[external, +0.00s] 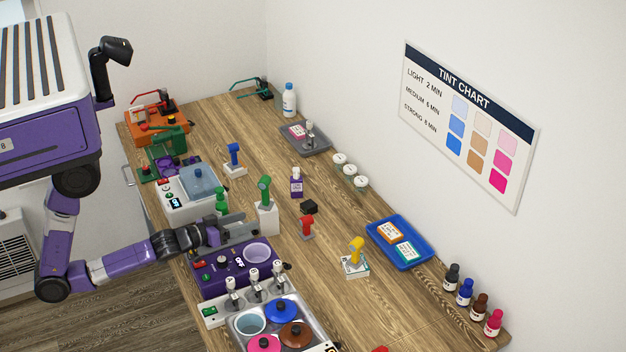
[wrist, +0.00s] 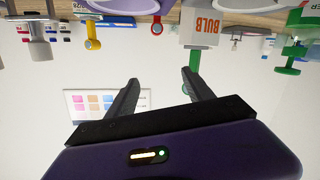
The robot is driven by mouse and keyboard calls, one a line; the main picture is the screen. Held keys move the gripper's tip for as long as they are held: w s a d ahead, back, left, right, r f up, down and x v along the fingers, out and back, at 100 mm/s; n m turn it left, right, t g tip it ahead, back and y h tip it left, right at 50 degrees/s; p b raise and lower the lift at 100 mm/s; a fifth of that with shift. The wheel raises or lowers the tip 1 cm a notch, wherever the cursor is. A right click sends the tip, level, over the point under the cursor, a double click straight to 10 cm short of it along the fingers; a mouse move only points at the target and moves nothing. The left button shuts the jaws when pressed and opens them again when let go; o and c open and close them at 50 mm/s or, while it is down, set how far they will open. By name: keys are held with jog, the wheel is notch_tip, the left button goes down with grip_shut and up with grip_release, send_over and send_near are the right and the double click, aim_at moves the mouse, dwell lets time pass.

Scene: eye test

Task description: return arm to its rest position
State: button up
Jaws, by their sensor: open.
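My purple arm (external: 122,264) reaches low from the left over the near left edge of the wooden table (external: 335,285). My gripper (external: 250,226) is open, above or just behind the purple device (external: 217,283) with a display reading OFF. In the wrist view, my gripper (wrist: 161,77) shows two dark, spread fingers with only pale wall between them, so it looks empty. That view appears upside down. A white stand (external: 267,220) with a green-handled tool (external: 264,190) is close by the fingertips; I cannot tell whether they touch.
A grey-white bath (external: 188,207) and a small green bottle (external: 221,200) are beside the gripper. A tray of coloured pots (external: 283,310) stands in front. A red tool (external: 307,226) and yellow tool (external: 355,250) stand to the right. The tint chart (external: 468,120) hangs on the wall.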

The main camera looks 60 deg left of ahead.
jog(key=s+f+m+b, duration=0.1)
jog(key=s, duration=0.4)
jog(key=s+f+m+g+h+b, duration=0.1)
jog(key=s+f, duration=0.1)
jog(key=s, duration=0.3)
jog(key=s+f+m+h+b, duration=0.1)
jog(key=s+f, duration=0.1)
jog(key=s, duration=0.4)
jog(key=shift+d+f+g, duration=0.1)
jog(key=shift+d+g, duration=0.1)
jog(key=shift+g, duration=0.1)
jog(key=s+m+b, duration=0.1)
jog(key=s+b, duration=0.2)
jog(key=s, duration=0.6)
jog(key=shift+d+r, duration=0.2)
jog(key=shift+r, duration=0.1)
